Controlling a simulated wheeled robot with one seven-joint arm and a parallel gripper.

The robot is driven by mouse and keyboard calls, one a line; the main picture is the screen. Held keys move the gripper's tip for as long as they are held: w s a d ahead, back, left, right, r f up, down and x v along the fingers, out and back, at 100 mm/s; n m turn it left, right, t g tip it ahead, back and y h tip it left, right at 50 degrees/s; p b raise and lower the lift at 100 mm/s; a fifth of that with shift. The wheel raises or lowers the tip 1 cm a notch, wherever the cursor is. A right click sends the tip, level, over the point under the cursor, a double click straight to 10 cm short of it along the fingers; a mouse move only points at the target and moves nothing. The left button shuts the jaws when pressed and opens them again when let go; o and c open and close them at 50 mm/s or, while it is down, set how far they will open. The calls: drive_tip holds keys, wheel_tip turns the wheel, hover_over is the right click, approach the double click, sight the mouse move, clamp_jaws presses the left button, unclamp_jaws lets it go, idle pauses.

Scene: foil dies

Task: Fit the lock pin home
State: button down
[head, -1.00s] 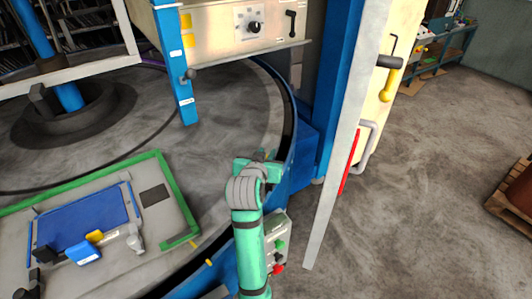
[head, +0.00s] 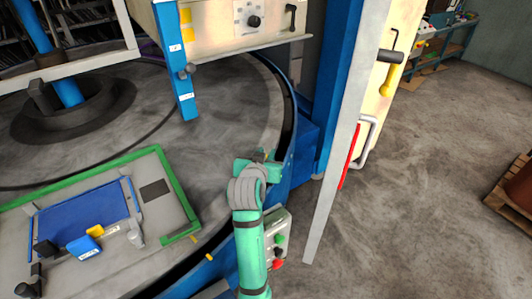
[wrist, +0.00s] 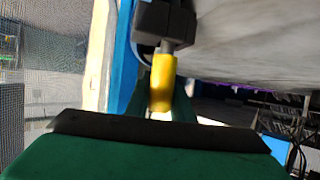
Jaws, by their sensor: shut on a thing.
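The lock pin (wrist: 161,82) shows in the wrist view as a yellow grip on a short grey shaft, below a dark block (wrist: 166,22). My green gripper (head: 263,158) is at the right rim of the big round table in the head view. It is shut on the yellow grip, with green fingers on either side of it in the wrist view. The shaft meets the dark block; how deep it sits cannot be told. In the head view my gripper hides most of the pin.
The grey round table (head: 220,110) carries a green-edged plate (head: 174,190) at left. A blue post (head: 338,90) and a pale door edge (head: 333,190) stand close right of my arm. A control box (head: 277,235) with coloured buttons is beside my arm. Open floor lies farther right.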

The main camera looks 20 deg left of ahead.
drive_tip(key=shift+f, duration=0.35)
drive_tip(key=c, duration=1.5)
unclamp_jaws()
drive_tip(key=shift+o, duration=0.2)
drive_tip(key=shift+d, duration=0.1)
drive_tip(key=v, duration=1.1)
drive_tip(key=shift+w, duration=0.1)
